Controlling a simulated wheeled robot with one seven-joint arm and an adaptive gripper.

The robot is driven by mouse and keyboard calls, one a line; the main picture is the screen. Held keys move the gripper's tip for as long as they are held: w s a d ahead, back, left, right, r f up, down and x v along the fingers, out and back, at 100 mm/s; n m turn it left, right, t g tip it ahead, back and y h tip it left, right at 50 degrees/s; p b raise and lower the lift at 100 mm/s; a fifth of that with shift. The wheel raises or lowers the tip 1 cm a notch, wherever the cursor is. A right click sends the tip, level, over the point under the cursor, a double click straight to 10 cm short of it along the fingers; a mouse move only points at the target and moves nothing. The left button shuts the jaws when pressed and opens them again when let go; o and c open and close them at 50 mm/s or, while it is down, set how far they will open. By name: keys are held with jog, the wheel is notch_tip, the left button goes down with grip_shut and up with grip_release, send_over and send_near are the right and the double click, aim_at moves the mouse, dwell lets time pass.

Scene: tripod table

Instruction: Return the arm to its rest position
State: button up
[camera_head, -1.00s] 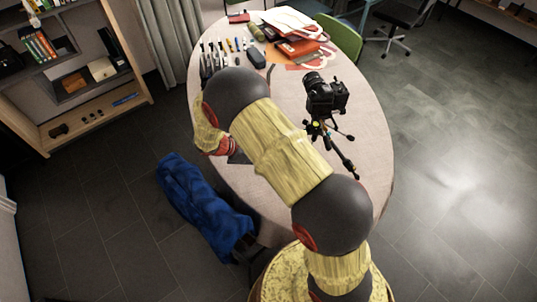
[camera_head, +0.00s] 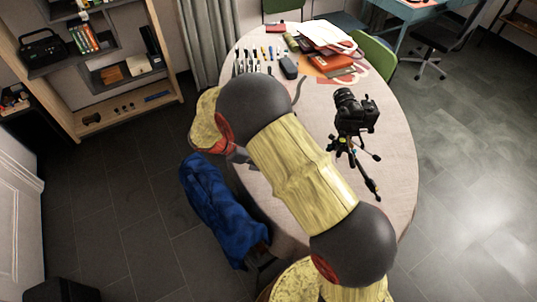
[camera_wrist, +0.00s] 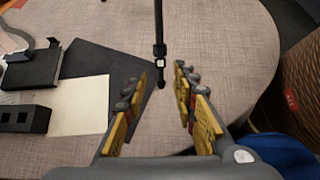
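My gripper (camera_wrist: 158,100) is open in the wrist view, its two yellow-padded fingers spread with nothing held between them. The tabletop shows past them. A thin black leg (camera_wrist: 158,25) ends ahead of the fingertips, apart from them. In the head view my arm arches over the left part of the oval table (camera_head: 395,205), and its bulk hides most of the gripper. A black camera on a small tripod (camera_head: 355,112) stands upright on the table, right of my arm and clear of it.
A blue cloth-covered seat (camera_head: 215,205) stands beside the table's left edge, close to my arm. Pens, a red bag (camera_head: 335,66) and papers lie at the far end. A wooden shelf (camera_head: 100,118) stands left. Floor at right is open.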

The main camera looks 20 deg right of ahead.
dwell(0.3)
jog(key=s+a+r+m+g+y, duration=0.1)
jog(key=s+a+m+y, duration=0.15)
jog(key=s, duration=0.25)
jog(key=s+a+r+m+y, duration=0.1)
jog(key=s+m, duration=0.3)
jog(key=s, duration=0.1)
jog(key=s+d+r+m+t+y, duration=0.1)
jog(key=s+r+m+t+y, duration=0.2)
jog(key=r, duration=1)
jog(key=s+d+r+m+t+y, duration=0.1)
jog(key=s+r+m+t+y, duration=0.2)
jog(key=s+r+m, duration=0.4)
jog(key=s+r+t, duration=0.1)
jog(key=s+r, duration=0.3)
jog(key=r, duration=0.2)
jog(key=shift+s+d, duration=0.2)
jog(key=shift+s, duration=0.05)
jog(key=shift+m, duration=0.25)
